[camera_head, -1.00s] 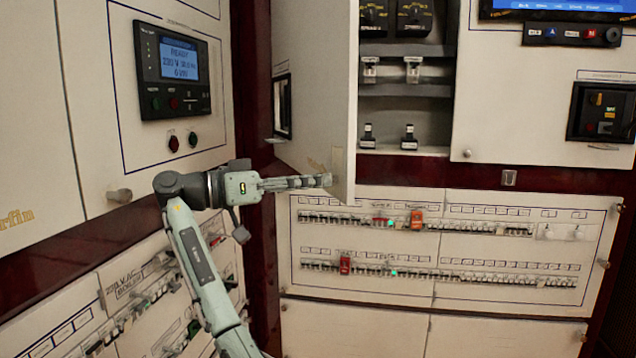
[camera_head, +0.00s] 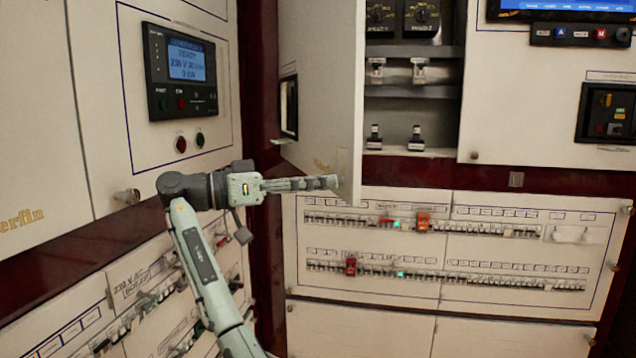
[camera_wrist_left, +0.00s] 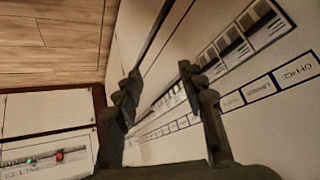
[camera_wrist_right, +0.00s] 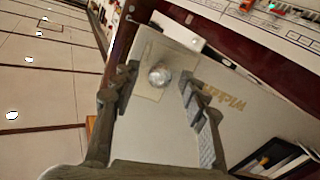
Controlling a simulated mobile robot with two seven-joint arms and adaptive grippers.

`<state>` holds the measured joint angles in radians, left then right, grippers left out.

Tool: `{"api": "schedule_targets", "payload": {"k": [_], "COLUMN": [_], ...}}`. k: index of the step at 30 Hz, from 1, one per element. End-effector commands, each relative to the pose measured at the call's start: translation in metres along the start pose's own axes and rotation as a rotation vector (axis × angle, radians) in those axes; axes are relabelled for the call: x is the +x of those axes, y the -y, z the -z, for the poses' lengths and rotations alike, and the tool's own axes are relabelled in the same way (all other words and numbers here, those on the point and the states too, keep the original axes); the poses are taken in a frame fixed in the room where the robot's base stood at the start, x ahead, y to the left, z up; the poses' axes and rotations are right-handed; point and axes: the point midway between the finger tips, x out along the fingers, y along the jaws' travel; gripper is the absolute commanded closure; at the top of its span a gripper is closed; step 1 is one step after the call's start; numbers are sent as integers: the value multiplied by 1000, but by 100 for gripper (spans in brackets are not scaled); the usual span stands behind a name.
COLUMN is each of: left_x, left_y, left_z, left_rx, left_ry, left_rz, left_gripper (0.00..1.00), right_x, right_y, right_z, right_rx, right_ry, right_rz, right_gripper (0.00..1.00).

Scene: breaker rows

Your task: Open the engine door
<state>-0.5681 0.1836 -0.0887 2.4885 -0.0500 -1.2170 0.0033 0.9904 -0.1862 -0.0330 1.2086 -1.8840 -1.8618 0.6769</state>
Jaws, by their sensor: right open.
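A white door (camera_head: 320,90) stands swung out from the cabinet at the centre of the head view. I cannot read a name on it that marks it as the engine door. In the right wrist view its panel (camera_wrist_right: 185,125) carries gold lettering and a round metal knob (camera_wrist_right: 159,75). My right gripper (camera_head: 335,182) is at the door's lower free corner. Its fingers are apart, one on each side of the knob; contact is not clear. My left gripper (camera_wrist_left: 160,72) shows only in its wrist view, fingers apart and empty, in front of a labelled panel.
Behind the door is an open compartment with dials and fuses (camera_head: 415,70). Breaker rows (camera_head: 450,225) lie below it. A left panel holds a display unit (camera_head: 180,72) and a knob (camera_head: 127,196). A switch unit (camera_head: 606,112) is at the right.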

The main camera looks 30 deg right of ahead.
Motion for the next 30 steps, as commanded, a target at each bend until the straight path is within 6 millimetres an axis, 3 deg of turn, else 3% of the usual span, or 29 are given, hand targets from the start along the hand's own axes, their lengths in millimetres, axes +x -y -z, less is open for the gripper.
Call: {"api": "schedule_targets", "payload": {"k": [12, 22, 26, 29, 30], "left_x": [0, 0, 0, 1, 1], "left_y": [0, 0, 0, 0, 0], "left_z": [-1, -1, -1, -1, -1], "left_rx": [1, 1, 1, 0, 0], "left_ry": [1, 1, 1, 1, 1], "left_rz": [0, 0, 0, 0, 0], "left_gripper": [60, 60, 60, 60, 60], "right_x": [-63, -69, -67, -58, -52], "right_y": [0, 0, 2, 12, 18], "right_z": [1, 0, -4, -26, -41], "right_rx": [0, 1, -9, -53, -85], "right_ry": [-2, -1, 3, 22, 36], "right_rz": [2, 1, 7, 39, 62], "right_gripper": [56, 56, 69, 82, 87]}}
